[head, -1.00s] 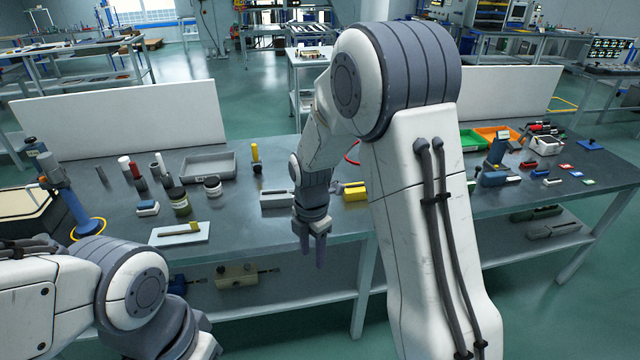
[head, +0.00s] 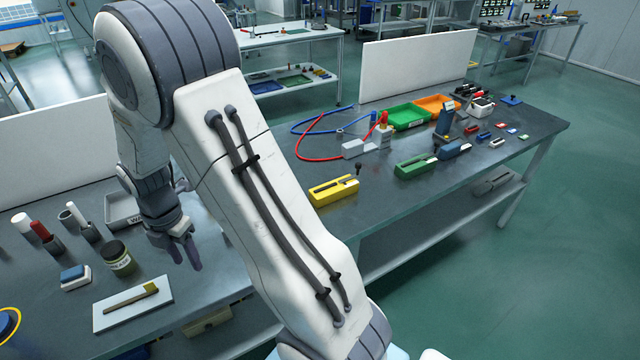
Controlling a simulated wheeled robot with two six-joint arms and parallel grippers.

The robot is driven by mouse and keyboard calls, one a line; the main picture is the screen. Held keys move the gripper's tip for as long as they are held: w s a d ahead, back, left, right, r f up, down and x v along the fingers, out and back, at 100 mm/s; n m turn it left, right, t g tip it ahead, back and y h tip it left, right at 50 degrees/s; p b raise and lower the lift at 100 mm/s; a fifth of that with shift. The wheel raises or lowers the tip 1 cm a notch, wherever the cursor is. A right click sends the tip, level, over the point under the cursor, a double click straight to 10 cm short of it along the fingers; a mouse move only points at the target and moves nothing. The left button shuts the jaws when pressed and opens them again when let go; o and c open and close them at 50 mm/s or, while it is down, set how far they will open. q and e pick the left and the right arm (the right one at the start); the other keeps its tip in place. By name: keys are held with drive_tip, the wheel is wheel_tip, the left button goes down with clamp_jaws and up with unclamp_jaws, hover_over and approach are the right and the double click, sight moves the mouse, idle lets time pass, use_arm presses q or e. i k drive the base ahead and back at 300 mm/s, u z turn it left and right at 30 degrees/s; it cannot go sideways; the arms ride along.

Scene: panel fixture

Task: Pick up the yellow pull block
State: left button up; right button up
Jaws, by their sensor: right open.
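The yellow pull block (head: 333,191) lies on the workbench, right of my right arm in the head view. It is a long block with a slot along its top, and nothing covers it. A small dark knob (head: 358,168) stands at its far right end. My right gripper (head: 187,256) hangs over the bench with its fingers pointing down, well to the left of the yellow block. It is open and empty, and my right arm crosses the picture between the two. My left gripper is out of view.
A green block (head: 416,166) and a blue block (head: 455,150) lie right of the yellow one. Red and blue hoses loop behind it. A dark jar (head: 118,260) and a white board (head: 133,304) are left of my right gripper. Bench space before the yellow block is clear.

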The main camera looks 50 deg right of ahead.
sight(321, 195)
drive_tip(key=z, duration=0.6)
drive_tip(key=i, duration=0.85)
drive_tip(key=z, duration=0.8)
